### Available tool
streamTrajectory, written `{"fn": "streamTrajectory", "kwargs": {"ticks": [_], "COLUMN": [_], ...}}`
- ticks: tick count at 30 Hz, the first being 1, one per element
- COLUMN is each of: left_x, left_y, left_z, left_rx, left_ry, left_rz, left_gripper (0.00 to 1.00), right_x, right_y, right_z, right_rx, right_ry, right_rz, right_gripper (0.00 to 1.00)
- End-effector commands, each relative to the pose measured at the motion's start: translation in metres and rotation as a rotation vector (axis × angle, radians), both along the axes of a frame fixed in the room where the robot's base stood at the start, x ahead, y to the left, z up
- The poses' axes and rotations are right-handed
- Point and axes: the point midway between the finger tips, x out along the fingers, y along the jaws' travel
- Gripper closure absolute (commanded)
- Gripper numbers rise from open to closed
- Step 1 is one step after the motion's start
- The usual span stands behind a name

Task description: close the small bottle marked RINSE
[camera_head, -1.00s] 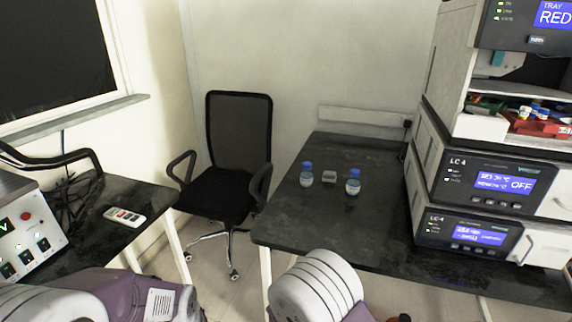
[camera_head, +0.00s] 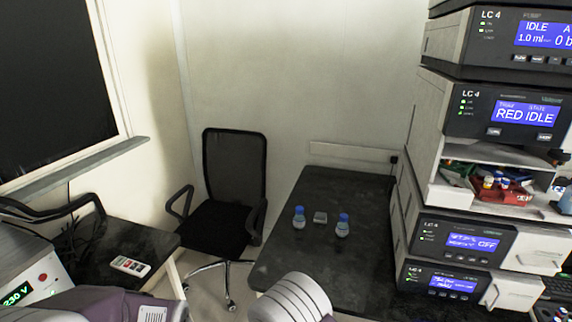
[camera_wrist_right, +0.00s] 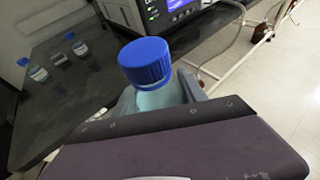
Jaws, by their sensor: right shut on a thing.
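In the right wrist view my right gripper (camera_wrist_right: 159,101) is shut on a bottle with a blue cap (camera_wrist_right: 146,65) and pale bluish contents. The cap sits on the bottle's top; how tight it is I cannot tell. No marking on this bottle is visible. Two small clear bottles with blue caps stand upright on the dark bench, a left one (camera_head: 299,218) and a right one (camera_head: 342,226). They also show in the wrist view, a far-left one (camera_wrist_right: 37,73) and another (camera_wrist_right: 79,47). Their labels are too small to read. My left gripper is out of view.
A small grey block (camera_head: 320,217) lies between the two bench bottles. Stacked LC 4 instruments (camera_head: 462,241) stand on the right. An open shelf holds a red tray (camera_head: 505,193). A chair (camera_head: 232,180) stands left of the bench. The front part of the bench is clear.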

Motion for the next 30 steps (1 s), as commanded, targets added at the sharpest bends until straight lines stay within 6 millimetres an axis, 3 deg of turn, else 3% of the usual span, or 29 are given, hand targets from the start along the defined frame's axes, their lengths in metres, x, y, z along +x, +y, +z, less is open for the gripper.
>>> {"fn": "streamTrajectory", "kwargs": {"ticks": [9, 21, 30], "left_x": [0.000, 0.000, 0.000], "left_y": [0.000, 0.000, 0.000], "left_z": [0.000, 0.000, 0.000], "left_rx": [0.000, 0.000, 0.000], "left_ry": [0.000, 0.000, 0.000], "left_rz": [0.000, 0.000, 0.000], "left_gripper": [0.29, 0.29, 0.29], "right_x": [-0.001, -0.012, -0.017], "right_y": [0.006, 0.079, 0.104], "right_z": [0.006, 0.077, 0.101], "right_rx": [-0.001, 0.005, 0.000], "right_ry": [-0.001, -0.004, 0.000], "right_rz": [0.022, 0.303, 0.399], "right_gripper": [1.00, 1.00, 1.00]}}
